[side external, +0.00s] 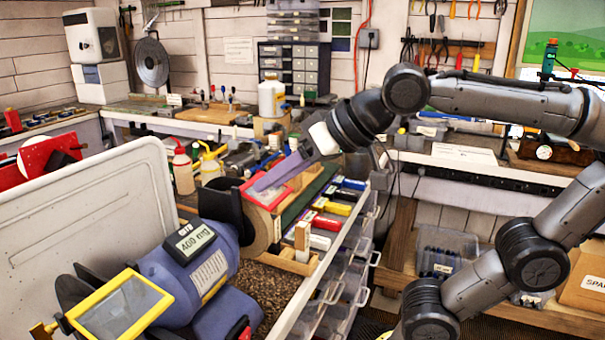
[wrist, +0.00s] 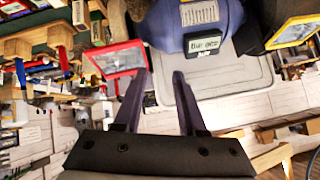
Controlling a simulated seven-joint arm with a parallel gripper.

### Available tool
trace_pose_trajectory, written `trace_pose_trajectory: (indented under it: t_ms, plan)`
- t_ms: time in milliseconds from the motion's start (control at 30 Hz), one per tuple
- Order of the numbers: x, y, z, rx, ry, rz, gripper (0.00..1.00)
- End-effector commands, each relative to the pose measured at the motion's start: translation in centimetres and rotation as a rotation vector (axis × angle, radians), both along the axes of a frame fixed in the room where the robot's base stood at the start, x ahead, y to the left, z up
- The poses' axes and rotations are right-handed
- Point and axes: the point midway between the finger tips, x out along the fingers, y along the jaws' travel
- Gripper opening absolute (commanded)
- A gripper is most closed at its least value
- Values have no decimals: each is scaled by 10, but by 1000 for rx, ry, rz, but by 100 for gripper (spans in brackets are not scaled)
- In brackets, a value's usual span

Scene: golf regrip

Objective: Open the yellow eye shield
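The yellow eye shield (side external: 120,304) is a clear pane in a yellow frame. It sits tilted at the near end of the blue bench grinder (side external: 185,275), by a dark wheel guard. In the wrist view the yellow shield (wrist: 295,31) is at the top right, well away from my fingers. My gripper (side external: 262,184) is at the grinder's other end, close to the red-framed eye shield (side external: 279,198). In the wrist view my gripper (wrist: 159,74) is open with nothing between its purple fingers, and the red shield (wrist: 118,60) lies just left of them. Contact with it is unclear.
A large pale panel (side external: 90,220) stands behind the grinder. A wooden rack with coloured boxes (side external: 328,205) and clear drawers (side external: 345,262) fill the space to the right. Bottles (side external: 183,172) stand on the bench behind.

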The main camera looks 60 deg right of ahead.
Motion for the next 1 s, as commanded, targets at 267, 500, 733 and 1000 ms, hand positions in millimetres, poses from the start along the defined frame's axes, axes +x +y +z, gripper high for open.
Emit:
trace_pose_trajectory:
  t_ms: [267, 500, 733, 1000]
  plan:
    - [-24, -15, 3, -90, 113, 28, 40]
    - [-32, -18, 3, -115, 148, 42, 40]
    - [-32, -18, 3, -116, 148, 43, 40]
    - [-32, -18, 3, -113, 148, 40, 40]
